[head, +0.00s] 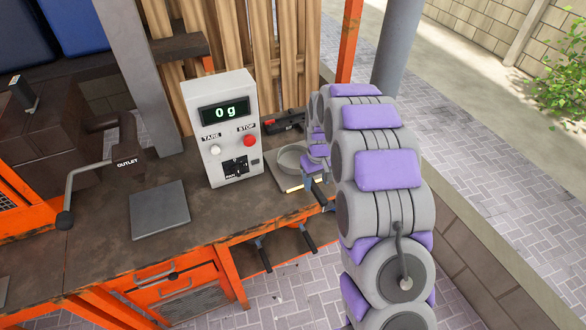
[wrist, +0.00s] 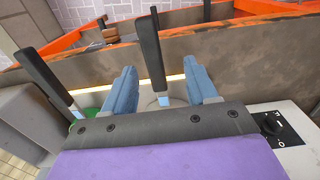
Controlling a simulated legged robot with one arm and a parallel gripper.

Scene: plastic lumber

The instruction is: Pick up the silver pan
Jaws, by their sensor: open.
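A shallow round silver-grey pan (head: 292,158) rests at the right side of the scale in the head view. My gripper (head: 318,186) is just to its lower right, partly hidden by my arm. In the wrist view my gripper (wrist: 161,82) is open, its two blue fingers apart. A black handle (wrist: 152,45) with a metal joint shows between the fingers, apart from both. A pale round part lies at its base, mostly hidden by the gripper. I cannot tell whether this handle belongs to the silver pan. Nothing is held.
The white scale (head: 225,128) reads 0 g. A dark square plate (head: 160,209) lies on the brown table left of it. A second black handle (wrist: 45,72) with a green part (wrist: 88,112) is left of the fingers. Two black handles (head: 262,254) show below the front edge.

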